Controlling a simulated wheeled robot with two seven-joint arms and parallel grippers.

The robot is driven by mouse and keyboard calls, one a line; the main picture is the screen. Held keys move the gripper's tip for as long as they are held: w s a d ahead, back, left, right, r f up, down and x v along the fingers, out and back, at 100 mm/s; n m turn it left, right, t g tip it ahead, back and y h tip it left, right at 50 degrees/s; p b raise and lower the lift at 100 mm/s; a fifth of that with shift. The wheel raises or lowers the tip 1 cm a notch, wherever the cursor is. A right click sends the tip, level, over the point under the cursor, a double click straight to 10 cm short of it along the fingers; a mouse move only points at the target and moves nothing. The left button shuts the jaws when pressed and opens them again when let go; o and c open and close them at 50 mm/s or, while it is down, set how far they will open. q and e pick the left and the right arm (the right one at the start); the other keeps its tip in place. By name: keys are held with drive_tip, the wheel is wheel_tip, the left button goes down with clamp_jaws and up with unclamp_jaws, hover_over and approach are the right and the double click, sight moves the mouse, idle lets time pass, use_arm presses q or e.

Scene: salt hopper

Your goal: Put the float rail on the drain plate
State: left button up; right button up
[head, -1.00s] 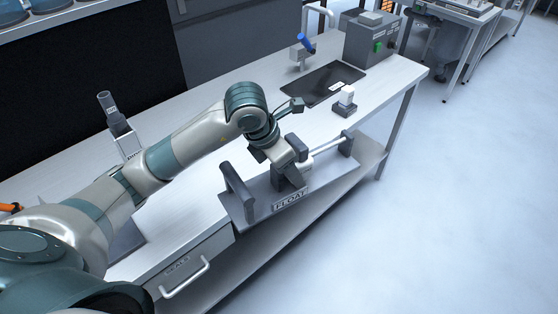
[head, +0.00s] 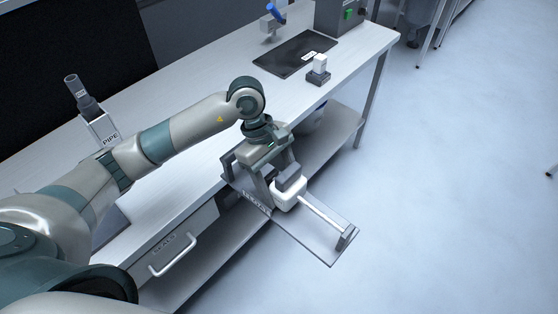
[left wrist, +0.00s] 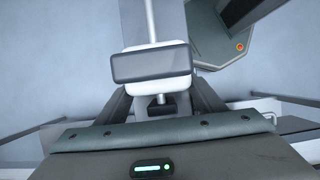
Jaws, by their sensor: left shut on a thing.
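The float rail (head: 318,237) is a grey plate with end posts, a thin pale rod and a white float (head: 289,195). My left gripper (head: 278,183) is shut on it, and it hangs out over the bench's front edge, its far end above the floor. In the left wrist view, the white float (left wrist: 158,84) and a grey block (left wrist: 150,65) lie between the fingers (left wrist: 160,104); the exact grip spot is partly hidden. A flat black plate (head: 285,58), seemingly the drain plate, lies on the bench with a small white label, unreadable here. My right gripper is not in view.
A small dark block with a white top (head: 318,70) stands at the black plate's right edge. A blue-handled tap (head: 273,18) and a grey box (head: 338,15) are behind. A holder marked PIPE (head: 101,126) stands at left. The bench (head: 190,75) is clear between.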

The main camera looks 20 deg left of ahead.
use_arm(q)
drive_tip(key=s+f+m+g+y, duration=0.1)
drive_tip(key=m, duration=0.2)
drive_tip(key=s+f+m+y, duration=0.1)
drive_tip(key=m, duration=0.2)
drive_tip(key=s+a+f+m+g, duration=0.1)
drive_tip(key=s+m, duration=0.1)
drive_tip(key=m, duration=0.1)
drive_tip(key=shift+a+f+m+g+y+b, duration=0.1)
drive_tip(key=shift+f+m+g+y+b, duration=0.2)
drive_tip(key=shift+f+y+b, duration=0.1)
drive_tip(key=s+a+f+m+y+b, duration=0.1)
drive_tip(key=a+f+m+b, duration=0.1)
drive_tip(key=a+f+m, duration=0.1)
drive_tip(key=shift+s+a+f+m, duration=0.35)
drive_tip(key=shift+a+f+m, duration=0.05)
drive_tip(key=shift+a, duration=0.5)
